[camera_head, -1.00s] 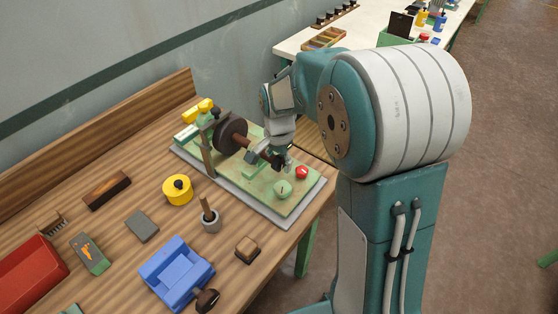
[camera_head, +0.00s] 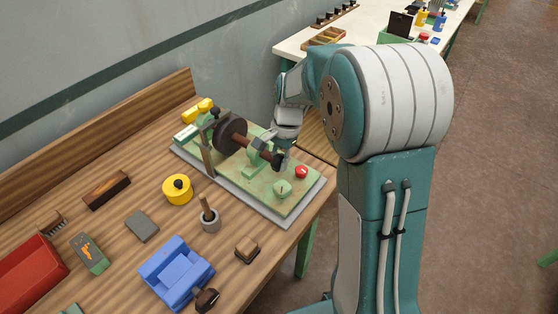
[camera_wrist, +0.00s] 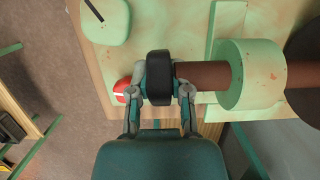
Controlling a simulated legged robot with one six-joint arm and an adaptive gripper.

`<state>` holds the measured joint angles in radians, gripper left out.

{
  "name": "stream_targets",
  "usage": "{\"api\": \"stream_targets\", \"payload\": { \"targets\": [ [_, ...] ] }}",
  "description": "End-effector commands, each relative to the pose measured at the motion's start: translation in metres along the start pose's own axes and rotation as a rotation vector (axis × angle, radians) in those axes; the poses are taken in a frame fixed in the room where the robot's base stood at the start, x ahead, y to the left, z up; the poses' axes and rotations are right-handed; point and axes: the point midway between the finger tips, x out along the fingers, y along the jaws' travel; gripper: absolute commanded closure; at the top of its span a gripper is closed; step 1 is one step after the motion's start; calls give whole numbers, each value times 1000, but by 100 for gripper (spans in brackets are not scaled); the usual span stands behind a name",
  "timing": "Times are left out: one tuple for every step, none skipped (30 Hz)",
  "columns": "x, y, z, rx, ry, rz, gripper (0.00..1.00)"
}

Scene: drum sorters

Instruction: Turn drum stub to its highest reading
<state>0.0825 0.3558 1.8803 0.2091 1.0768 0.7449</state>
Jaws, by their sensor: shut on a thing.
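The drum device sits on a green board (camera_head: 258,186) on the wooden bench. Its dark drum (camera_head: 231,126) is on a brown shaft; the drum's edge also shows in the wrist view (camera_wrist: 306,48). The shaft (camera_wrist: 203,76) runs through a pale green block (camera_wrist: 243,78) to a black drum stub (camera_wrist: 159,77) at its end. My gripper (camera_wrist: 161,90) is shut on the stub, one finger on each side. In the head view my gripper (camera_head: 281,153) is at the shaft's near end and partly hides the stub. I cannot make out any reading.
A red button (camera_head: 302,172) and a pale green dial (camera_head: 282,188) are close to the stub on the board.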

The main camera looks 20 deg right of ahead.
Motion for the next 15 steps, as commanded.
{"api": "stream_targets", "payload": {
  "targets": [
    [0,-1,-1,-1,0,-4,100],
    [0,-1,0,-1,1,-4,100],
    [0,-1,0,-1,1,-4,100],
    [0,-1,0,-1,2,-4,100],
    [0,-1,-1,-1,2,-4,100],
    [0,-1,-1,-1,2,-5,100],
    [0,-1,-1,-1,3,-5,100],
    [-1,-2,-1,-1,3,-5,66],
    [-1,-1,-1,-1,3,-5,48],
    [0,-1,-1,-1,3,-4,40],
    [0,-1,-1,-1,3,-4,40],
    [0,-1,0,-1,3,-4,40],
    [0,-1,0,-1,3,-3,40],
    [0,-1,0,-1,2,-3,40],
    [0,-1,0,-1,2,-3,40]
  ]
}}
